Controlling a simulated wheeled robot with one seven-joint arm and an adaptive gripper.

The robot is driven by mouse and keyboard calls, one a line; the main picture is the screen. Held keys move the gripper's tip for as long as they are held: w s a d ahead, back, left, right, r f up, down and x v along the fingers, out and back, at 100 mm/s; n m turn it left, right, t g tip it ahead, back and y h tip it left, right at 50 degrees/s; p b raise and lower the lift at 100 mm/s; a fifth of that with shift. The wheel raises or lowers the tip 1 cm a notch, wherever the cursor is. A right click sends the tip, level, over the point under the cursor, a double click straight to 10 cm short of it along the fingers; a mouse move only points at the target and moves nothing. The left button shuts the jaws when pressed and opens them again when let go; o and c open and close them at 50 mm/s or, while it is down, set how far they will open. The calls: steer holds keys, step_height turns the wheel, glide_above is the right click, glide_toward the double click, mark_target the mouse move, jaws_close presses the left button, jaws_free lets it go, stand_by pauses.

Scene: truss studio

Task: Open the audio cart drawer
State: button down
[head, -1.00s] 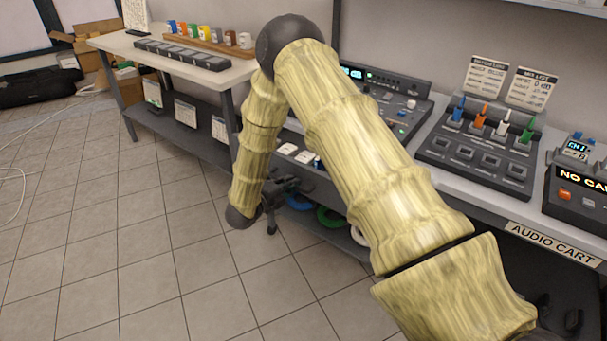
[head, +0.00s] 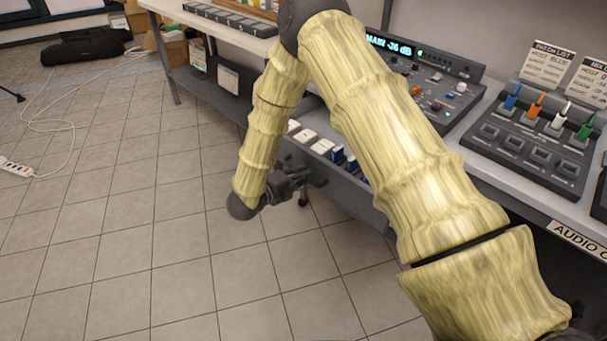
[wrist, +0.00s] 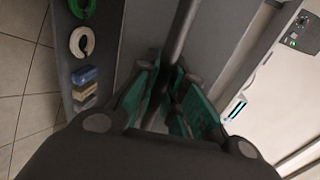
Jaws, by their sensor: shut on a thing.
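The audio cart drawer (head: 345,190) is a grey drawer under the cart's worktop. In the head view it stands partly out, with white and blue items showing inside. Its dark bar handle (wrist: 183,35) runs between my fingers in the wrist view. My gripper (wrist: 165,85) is shut on this handle, with green-lined fingers on both sides of it. In the head view my gripper (head: 300,182) is small and dark at the drawer's front, partly hidden by my arm. My arm also covers part of the drawer.
The audio cart top (head: 480,195) carries a mixer (head: 440,85) and a panel with coloured levers (head: 530,140). A side table (head: 235,22) stands at the back left. The tiled floor before the drawer is clear. A power strip (head: 15,167) lies far left.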

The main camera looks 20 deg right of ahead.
steer(key=c, duration=1.8)
jaws_free()
steer(key=shift+o, duration=0.2)
steer(key=v, duration=1.2)
steer(key=shift+d+f, duration=0.1)
steer(key=shift+f, duration=0.05)
